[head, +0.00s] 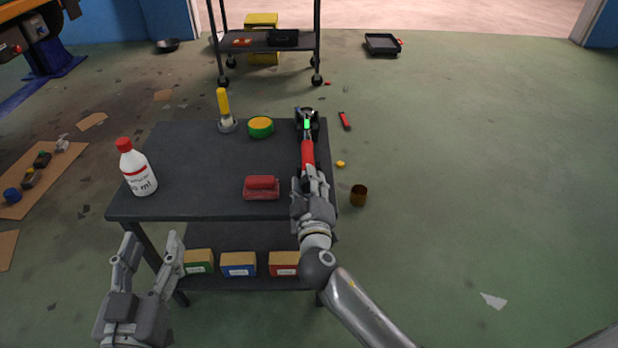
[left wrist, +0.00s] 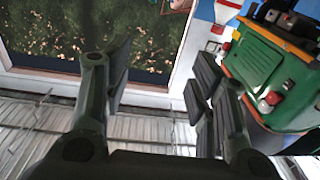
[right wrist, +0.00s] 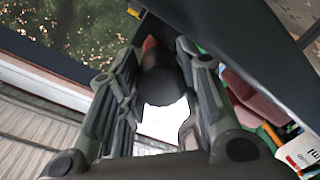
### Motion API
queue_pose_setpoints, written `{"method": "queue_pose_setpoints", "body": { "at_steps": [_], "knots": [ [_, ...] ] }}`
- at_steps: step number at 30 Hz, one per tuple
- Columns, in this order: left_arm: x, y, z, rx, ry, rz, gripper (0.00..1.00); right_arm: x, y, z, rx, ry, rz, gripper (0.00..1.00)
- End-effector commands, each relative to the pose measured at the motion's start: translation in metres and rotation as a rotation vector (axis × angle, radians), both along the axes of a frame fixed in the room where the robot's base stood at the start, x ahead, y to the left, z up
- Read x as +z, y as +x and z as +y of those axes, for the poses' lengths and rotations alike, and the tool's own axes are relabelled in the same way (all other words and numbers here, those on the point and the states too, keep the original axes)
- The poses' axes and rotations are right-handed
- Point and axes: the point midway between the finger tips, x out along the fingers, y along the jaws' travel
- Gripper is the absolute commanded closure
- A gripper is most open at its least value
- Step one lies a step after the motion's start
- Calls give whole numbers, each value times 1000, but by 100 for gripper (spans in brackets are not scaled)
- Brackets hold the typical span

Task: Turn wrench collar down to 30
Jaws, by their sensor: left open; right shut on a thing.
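The wrench (head: 307,152) has a red handle and lies toward the right edge of the dark cart top in the head view. A bright green part, perhaps a readout, shows near its far end, beside a dark holder (head: 313,122). Its collar and scale are too small to read. My right gripper (head: 310,178) is shut on the wrench's near end. In the right wrist view the wrench's dark round end (right wrist: 162,80) sits between the fingers. My left gripper (head: 150,245) is open and empty, in front of the cart's left near side; its spread fingers also show in the left wrist view (left wrist: 155,85).
The cart top (head: 190,180) also holds a white bottle (head: 138,170), a yellow-handled tool (head: 224,110), a green-yellow roll (head: 261,127) and a red block (head: 262,188). Small boxes (head: 238,264) sit on the lower shelf. A brown cup (head: 358,195) stands on the floor at right.

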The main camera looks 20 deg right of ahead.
Motion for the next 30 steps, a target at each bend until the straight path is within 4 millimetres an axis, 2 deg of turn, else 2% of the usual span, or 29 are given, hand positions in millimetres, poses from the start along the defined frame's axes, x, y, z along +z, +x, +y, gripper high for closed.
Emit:
{"method": "queue_pose_setpoints", "body": {
  "at_steps": [6,15,21,30],
  "knots": [
    [-47,-9,10,17,66,261,48,1,0,3,5,-122,40,91],
    [-91,-32,22,33,125,510,48,-1,0,2,4,-245,76,91],
    [-105,-42,26,39,145,591,48,-1,0,3,4,-286,88,91],
    [-110,-46,28,41,152,621,48,-2,0,3,4,-302,92,91]
  ]
}}
